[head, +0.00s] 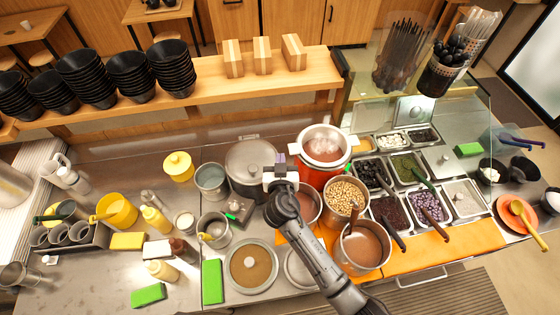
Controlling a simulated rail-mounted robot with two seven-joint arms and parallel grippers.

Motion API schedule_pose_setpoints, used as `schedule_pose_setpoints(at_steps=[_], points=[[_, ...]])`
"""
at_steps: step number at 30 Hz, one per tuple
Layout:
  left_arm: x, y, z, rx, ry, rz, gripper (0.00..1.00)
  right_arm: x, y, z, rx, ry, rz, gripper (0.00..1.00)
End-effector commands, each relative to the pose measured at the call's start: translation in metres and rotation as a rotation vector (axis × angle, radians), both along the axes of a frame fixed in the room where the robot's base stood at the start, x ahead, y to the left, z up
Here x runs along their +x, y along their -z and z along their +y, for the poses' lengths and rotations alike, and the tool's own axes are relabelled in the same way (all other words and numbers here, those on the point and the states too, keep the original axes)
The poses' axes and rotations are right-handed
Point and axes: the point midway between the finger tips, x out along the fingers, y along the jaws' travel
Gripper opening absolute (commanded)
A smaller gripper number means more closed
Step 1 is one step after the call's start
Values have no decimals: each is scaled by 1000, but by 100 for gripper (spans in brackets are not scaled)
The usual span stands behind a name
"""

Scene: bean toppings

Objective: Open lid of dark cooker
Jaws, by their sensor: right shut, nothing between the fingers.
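The dark cooker (240,190) stands in the middle of the counter. Its round grey lid (247,160) lies flat over the top and looks closed. A dark front panel with a green light (238,211) shows at its front. My right gripper (281,162) is shut and empty at the right edge of the lid; I cannot tell whether it touches the cooker. The gripper and its arm hide part of the cooker's right side. My left gripper is not in view.
A red cooker (310,168) stands open close right of my gripper. A pot of beans (344,213), a pot of brown liquid (362,265) and topping trays (408,165) crowd the right. Metal pots (211,197) stand left. A wooden shelf (205,92) with black bowls runs behind.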

Motion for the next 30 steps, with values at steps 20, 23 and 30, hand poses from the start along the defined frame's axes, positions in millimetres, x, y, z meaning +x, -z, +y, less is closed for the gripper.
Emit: schedule_pose_setpoints(at_steps=[20,23,30], points=[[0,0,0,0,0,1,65,0,0,0,0,0,0,0],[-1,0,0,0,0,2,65,0,0,0,0,0,0,0],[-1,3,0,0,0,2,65,-10,0,1,2,-2,-1,0]])
